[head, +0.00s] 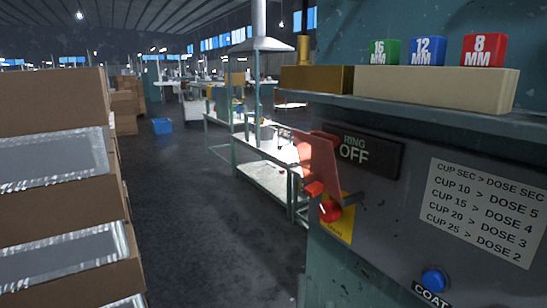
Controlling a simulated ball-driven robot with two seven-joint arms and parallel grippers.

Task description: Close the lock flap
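A red flap (321,166) stands out from the left part of the grey machine panel, beside the dark sign (372,151) reading RING OFF. I take it to be the lock flap; it looks swung out from the panel. Below it are a small red piece (315,188) and a red knob (330,210) with a dark bar beside it. A yellow label (342,230) lies behind the knob, partly covered. Neither of my grippers shows in the head view.
A blue button (434,279) is low on the panel, under a white notice (484,210). A shelf above carries green (385,52), blue (427,51) and red (484,49) blocks. Stacked cardboard boxes (50,102) stand at left. Open floor (190,220) lies between, with green-legged tables (265,178) beyond.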

